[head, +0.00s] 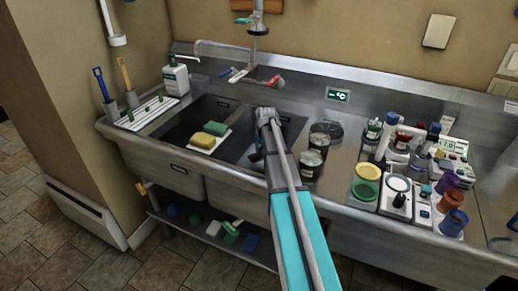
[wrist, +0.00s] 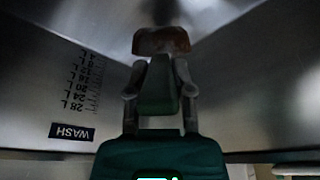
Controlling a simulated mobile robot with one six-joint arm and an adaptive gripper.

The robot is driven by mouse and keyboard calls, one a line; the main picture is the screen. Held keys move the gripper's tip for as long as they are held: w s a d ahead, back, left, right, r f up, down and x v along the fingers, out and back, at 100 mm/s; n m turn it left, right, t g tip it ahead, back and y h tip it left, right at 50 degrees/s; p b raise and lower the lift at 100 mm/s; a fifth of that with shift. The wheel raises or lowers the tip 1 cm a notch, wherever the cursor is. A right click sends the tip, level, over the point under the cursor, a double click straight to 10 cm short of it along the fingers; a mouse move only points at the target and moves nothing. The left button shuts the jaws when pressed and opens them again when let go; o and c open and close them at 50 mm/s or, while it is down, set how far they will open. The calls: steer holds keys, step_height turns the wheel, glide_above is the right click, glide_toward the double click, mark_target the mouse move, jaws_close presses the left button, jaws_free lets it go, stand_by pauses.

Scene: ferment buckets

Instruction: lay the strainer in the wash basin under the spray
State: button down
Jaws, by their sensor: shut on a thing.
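My gripper (head: 257,152) reaches down into the right-hand basin of the steel sink, partly hidden by my arm in the head view. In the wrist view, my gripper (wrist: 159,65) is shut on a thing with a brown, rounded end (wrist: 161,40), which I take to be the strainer. Its mesh or bowl cannot be made out. The wash basin (wrist: 45,85) surrounds the gripper, with an upside-down WASH label and a litre scale on its wall. In the head view the wash basin (head: 296,124) lies below the spray head (head: 258,25).
Dark lidded jars (head: 312,160) stand close right of the wash basin. Bottles, cups and instruments crowd the right counter. A tap (head: 225,45) and a red-handled valve (head: 275,81) are behind.

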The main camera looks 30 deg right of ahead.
mark_target(261, 155)
steer(key=shift+f+b, duration=1.55)
steer(key=shift+f, duration=0.3)
steer(key=shift+f+b, duration=0.6)
steer(key=shift+c, duration=2.1)
jaws_free()
steer(key=shift+o, duration=0.6)
steer(key=o, duration=0.3)
steer(key=shift+r, duration=0.15)
